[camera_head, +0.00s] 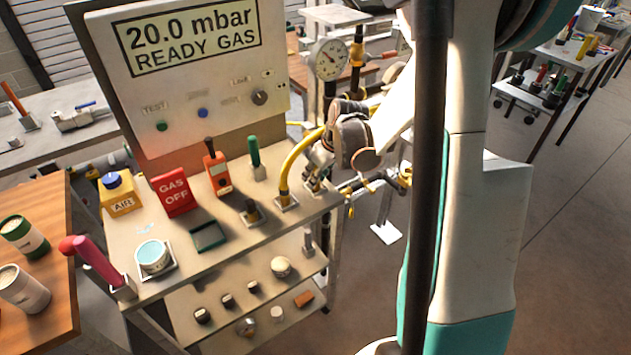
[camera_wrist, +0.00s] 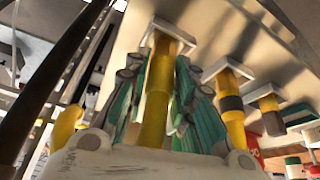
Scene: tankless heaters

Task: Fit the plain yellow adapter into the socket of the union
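In the wrist view, a plain yellow upright piece (camera_wrist: 155,105), seemingly the adapter, stands in a square pale holder (camera_wrist: 165,33). My gripper (camera_wrist: 163,65) has its green fingers on either side of it. Narrow gaps seem to show between fingers and piece, so I see them as open around it. In the head view, my gripper (camera_head: 316,180) is at the right end of the cart's top shelf, beside a curved yellow hose (camera_head: 290,168). The adapter is hidden there. Brass-coloured fittings on pipework (camera_head: 404,176) show behind my arm. I cannot tell which part is the union.
A banded yellow piece (camera_wrist: 231,105) and a shorter one (camera_wrist: 268,108) stand in holders close to my gripper. The cart top (camera_head: 222,262) also carries a red GAS OFF block (camera_head: 174,193) and an orange tester (camera_head: 216,172). A panel (camera_head: 190,70) rises behind. Bare floor lies right.

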